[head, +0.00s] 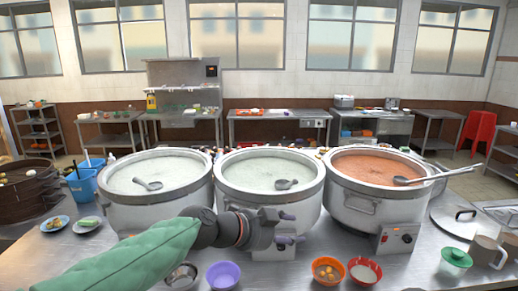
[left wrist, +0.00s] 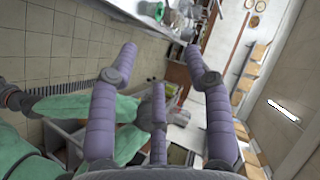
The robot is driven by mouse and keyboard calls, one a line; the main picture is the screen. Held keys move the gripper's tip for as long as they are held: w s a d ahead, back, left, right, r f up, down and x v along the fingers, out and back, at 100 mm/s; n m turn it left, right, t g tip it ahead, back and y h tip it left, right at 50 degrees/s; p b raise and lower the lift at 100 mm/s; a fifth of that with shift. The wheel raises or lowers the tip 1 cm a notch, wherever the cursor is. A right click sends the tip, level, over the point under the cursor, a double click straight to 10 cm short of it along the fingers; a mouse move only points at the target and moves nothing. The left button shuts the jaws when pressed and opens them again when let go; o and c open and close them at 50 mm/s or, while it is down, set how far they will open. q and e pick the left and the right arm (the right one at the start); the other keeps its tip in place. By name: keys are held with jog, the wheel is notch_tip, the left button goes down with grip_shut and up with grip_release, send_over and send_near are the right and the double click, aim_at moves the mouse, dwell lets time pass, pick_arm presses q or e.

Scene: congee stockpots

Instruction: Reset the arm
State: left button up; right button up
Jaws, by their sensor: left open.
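My left gripper (head: 288,227) is held in front of the middle stockpot (head: 263,205), pointing right, open and empty. In the left wrist view my left gripper (left wrist: 161,58) shows its purple fingers spread with nothing between them. A green-sleeved arm part of mine shows behind them. The left stockpot (head: 155,215) and middle stockpot hold pale congee, and the right stockpot (head: 365,208) holds orange-red congee. A ladle rests in each pot. My right gripper is not in view.
A purple bowl (head: 222,276), an orange bowl (head: 328,271) and a red-rimmed bowl (head: 364,271) stand at the counter's front. A blue bucket (head: 82,187) and steamers (head: 28,188) stand at left.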

pick_arm(q)
jog(key=w+a+f+n+g+y, duration=0.1)
jog(key=a+f+n+y, duration=0.2)
jog(key=f, duration=0.9)
jog(key=a+f+n+y, duration=0.1)
jog(key=a+f+n, duration=0.3)
jog(key=f, duration=0.8)
jog(key=w+a+f+n+g+y, duration=0.1)
jog(key=a+f+n, duration=0.3)
jog(key=f, duration=0.7)
jog(key=s+a+f+n+g, duration=0.2)
jog(key=s+f+n, duration=0.5)
jog(key=s+f, duration=0.5)
jog(key=s+a+f+n+g+y, duration=0.1)
jog(key=s+a+f+n+g, duration=0.1)
jog(key=s+f+n, duration=0.5)
jog(key=s+a+f, duration=0.1)
jog(key=s+f, duration=0.5)
jog(key=shift+s+f+n+y, duration=0.2)
jog(key=shift+f+n+y, duration=0.05)
jog(key=shift+n+y, duration=0.05)
jog(key=shift+a, duration=0.1)
